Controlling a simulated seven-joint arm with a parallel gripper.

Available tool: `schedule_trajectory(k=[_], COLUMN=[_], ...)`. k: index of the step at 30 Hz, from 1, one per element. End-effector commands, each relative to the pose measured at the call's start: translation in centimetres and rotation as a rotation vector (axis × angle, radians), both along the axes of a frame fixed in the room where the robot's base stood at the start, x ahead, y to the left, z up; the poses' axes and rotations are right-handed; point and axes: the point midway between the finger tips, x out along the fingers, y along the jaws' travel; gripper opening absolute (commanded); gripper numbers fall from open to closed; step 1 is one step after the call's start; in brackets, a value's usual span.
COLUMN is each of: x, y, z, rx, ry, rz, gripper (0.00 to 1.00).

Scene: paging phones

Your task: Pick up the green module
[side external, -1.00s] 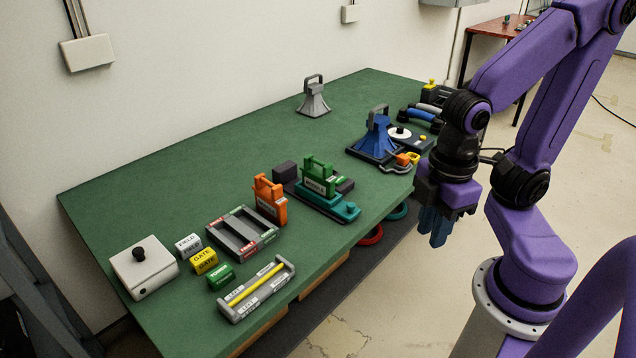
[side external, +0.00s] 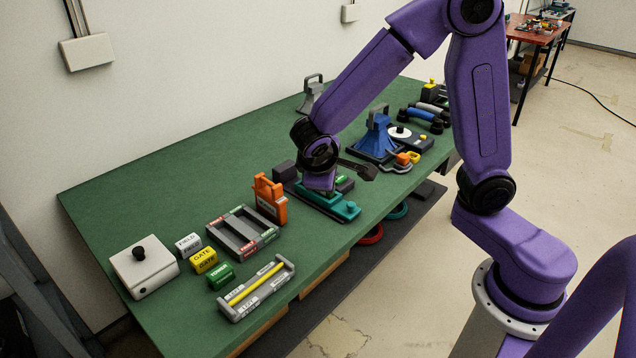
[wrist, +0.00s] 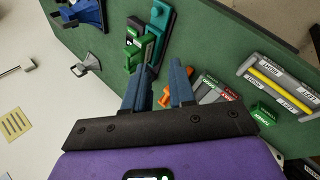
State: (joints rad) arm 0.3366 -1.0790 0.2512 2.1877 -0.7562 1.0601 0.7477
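The green module (wrist: 132,52), with its handle, is beside the teal base in the wrist view, up and left of my fingers. In the side view my wrist covers most of it; the teal base (side external: 345,212) shows below. My gripper (wrist: 161,68) is open, with its two blue-grey fingers apart and nothing seen held between them. In the side view the fingers are hidden behind my wrist, above the table around the module. Whether a finger touches the module cannot be told.
An orange handled module (side external: 270,200) stands close to the left, with a grey slotted tray (side external: 241,251) beyond it. A dark block (side external: 285,171) is behind. The blue handled piece (side external: 376,138) stands to the right. The table's left rear (side external: 170,180) is clear.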

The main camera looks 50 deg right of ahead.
Motion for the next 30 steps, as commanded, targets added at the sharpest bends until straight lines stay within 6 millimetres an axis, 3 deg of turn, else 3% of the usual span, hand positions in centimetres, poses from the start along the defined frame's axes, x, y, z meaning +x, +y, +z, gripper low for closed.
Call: schedule_trajectory(k=[6,12,20,30], x=[6.1,9.9,11.7,13.8], y=[-0.8,-1.7,-2.6,-7.1], z=[-1.0,-1.8,-2.4,-5.4], rx=[-0.129,-0.201,-0.228,-0.229], ry=[-0.164,-0.292,-0.351,-0.348], rz=[-0.112,-0.170,-0.192,-0.194], gripper=[0.25,0.25,0.25,0.25])
